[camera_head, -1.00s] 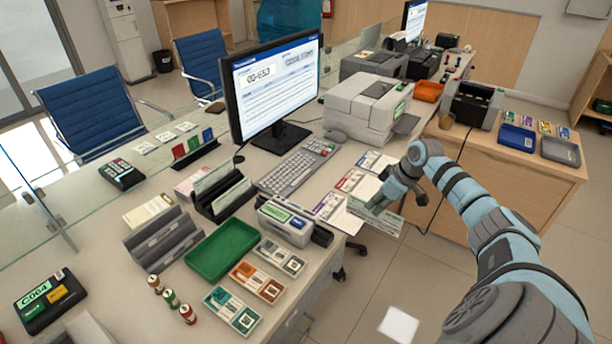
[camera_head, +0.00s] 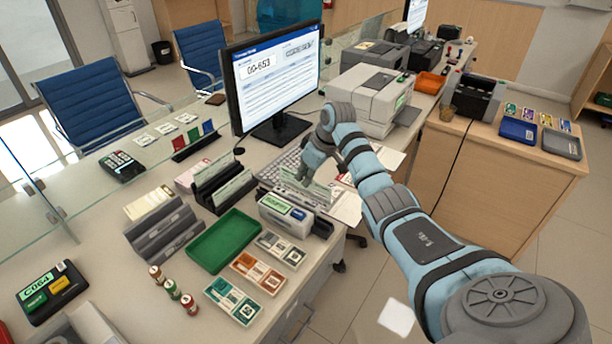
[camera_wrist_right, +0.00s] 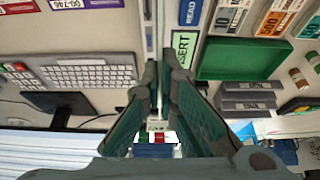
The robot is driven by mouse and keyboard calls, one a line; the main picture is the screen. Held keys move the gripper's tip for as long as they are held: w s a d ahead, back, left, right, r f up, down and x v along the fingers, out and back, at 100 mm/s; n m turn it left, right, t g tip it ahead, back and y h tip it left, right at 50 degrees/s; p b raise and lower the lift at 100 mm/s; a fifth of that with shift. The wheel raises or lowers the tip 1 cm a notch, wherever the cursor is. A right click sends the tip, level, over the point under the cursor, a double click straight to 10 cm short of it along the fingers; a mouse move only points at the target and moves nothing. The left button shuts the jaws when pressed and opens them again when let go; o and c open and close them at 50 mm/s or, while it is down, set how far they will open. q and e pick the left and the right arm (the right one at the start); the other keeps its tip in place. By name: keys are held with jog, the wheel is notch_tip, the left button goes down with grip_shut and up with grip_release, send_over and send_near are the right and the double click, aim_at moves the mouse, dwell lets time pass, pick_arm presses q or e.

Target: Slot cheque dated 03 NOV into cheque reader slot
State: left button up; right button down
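My right gripper (camera_head: 308,176) is above the desk, just behind the cheque reader (camera_head: 270,222), in the head view. Its fingers, also in the wrist view (camera_wrist_right: 158,75), are close together on a thin cheque (camera_head: 321,192). In the wrist view the cheque (camera_wrist_right: 150,30) is seen nearly edge-on, so its date is unreadable. The cheque reader, a grey box with a lit green screen and blue button, is beside the cheque; its screen (camera_wrist_right: 185,52) shows in the wrist view. I cannot tell whether cheque and slot touch. My left gripper is out of view.
A green tray (camera_head: 222,243) and grey file rack (camera_head: 163,234) lie left of the reader. A black slip holder (camera_head: 222,188) and keyboard (camera_head: 277,168) stand behind it. The monitor (camera_head: 273,78) and printer (camera_head: 368,98) are farther back.

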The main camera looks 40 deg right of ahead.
aim_at(306, 196)
jog(key=shift+f+b, duration=1.7)
jog(key=shift+f, duration=0.1)
jog(key=shift+f+b, duration=0.6)
jog(key=shift+f, duration=1.4)
jog(key=c, duration=1.7)
grip_release()
notch_tip(306, 196, up, 7)
jog(key=p, duration=0.8)
jog(key=shift+r, duration=0.15)
